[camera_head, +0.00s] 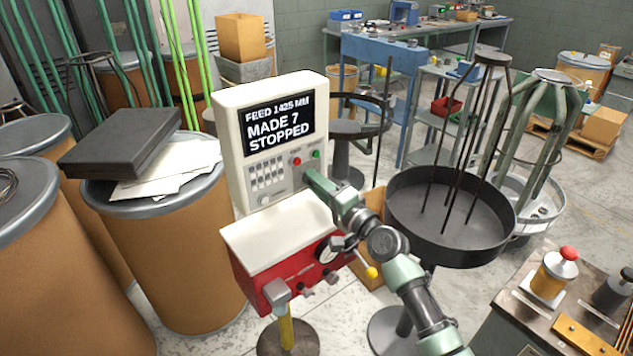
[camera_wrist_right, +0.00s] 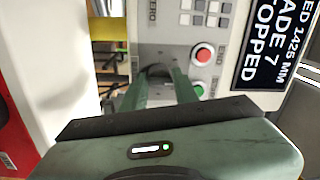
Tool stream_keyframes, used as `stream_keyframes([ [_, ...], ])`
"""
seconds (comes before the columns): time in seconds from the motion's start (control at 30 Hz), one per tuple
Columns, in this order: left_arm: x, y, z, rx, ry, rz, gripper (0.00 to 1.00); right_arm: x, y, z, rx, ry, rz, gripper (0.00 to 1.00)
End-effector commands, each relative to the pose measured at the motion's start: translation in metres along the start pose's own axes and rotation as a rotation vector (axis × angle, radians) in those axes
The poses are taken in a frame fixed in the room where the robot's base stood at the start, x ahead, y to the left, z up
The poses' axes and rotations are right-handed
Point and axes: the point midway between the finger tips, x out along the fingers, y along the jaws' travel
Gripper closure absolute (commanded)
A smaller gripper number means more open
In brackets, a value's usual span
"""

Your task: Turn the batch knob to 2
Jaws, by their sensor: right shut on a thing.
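The coiler's white control panel (camera_head: 232,125) has a screen (camera_head: 279,130) reading FEED 1425 MM, MADE 7, STOPPED. My right gripper (camera_head: 312,180) reaches the panel's lower right part, below the red and green buttons. In the right wrist view, my right gripper's fingers (camera_wrist_right: 160,90) are shut on a dark knob (camera_wrist_right: 158,70) on the grey panel face. I take it for the batch knob. The fingers hide most of the knob, and its setting cannot be read. The gripper hides it in the head view. My left gripper is not in view.
A red button (camera_wrist_right: 203,54) and a green button (camera_wrist_right: 198,90) sit close beside the fingers. A keypad (camera_head: 267,175) is left of them. The red coiler body (camera_head: 290,270) with small knobs lies below. A round dark pan (camera_head: 450,215) stands right of my arm; drums stand left.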

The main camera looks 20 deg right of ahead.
Motion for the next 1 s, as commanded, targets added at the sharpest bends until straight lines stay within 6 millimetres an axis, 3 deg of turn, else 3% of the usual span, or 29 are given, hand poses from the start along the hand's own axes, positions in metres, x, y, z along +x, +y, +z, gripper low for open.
stream_keyframes([
  [0.5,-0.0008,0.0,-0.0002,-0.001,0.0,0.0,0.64,-0.0005,0.0024,-0.0004,0.019,0.002,0.004,1.0],
  [0.53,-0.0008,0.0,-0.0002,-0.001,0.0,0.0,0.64,-0.0005,0.0024,-0.0004,0.019,0.002,0.004,0.65],
  [0.6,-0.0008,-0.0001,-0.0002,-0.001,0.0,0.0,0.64,-0.0005,0.0023,-0.0002,0.019,0.002,0.004,0.5],
  [1.0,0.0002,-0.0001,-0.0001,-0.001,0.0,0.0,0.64,-0.0074,0.0018,0.0001,0.018,0.001,0.002,0.5],
])
